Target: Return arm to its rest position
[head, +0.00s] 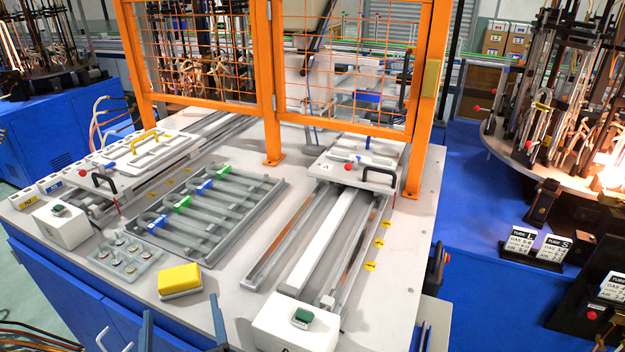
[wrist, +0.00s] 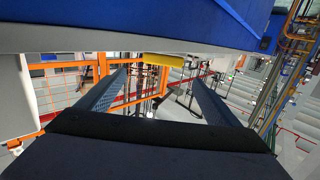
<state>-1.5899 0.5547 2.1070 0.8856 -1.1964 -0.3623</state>
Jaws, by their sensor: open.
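My gripper (head: 180,304) shows at the bottom of the head view as two blue-grey fingers standing apart, in front of the yellow block (head: 180,280) on the bench. In the wrist view my gripper (wrist: 159,72) is open, with its two long fingers spread and nothing held between them. A yellow piece (wrist: 170,59) shows beyond the fingertips there; I cannot tell if it is the same block. The rest of my arm is mostly out of the head view.
The grey bench (head: 222,300) holds a rack of tubes (head: 190,222) with blue and green clips, a rail fixture (head: 330,245) and a small tray (head: 125,258). An orange mesh fence (head: 272,90) stands behind. A blue surface (wrist: 150,20) fills the wrist view's top.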

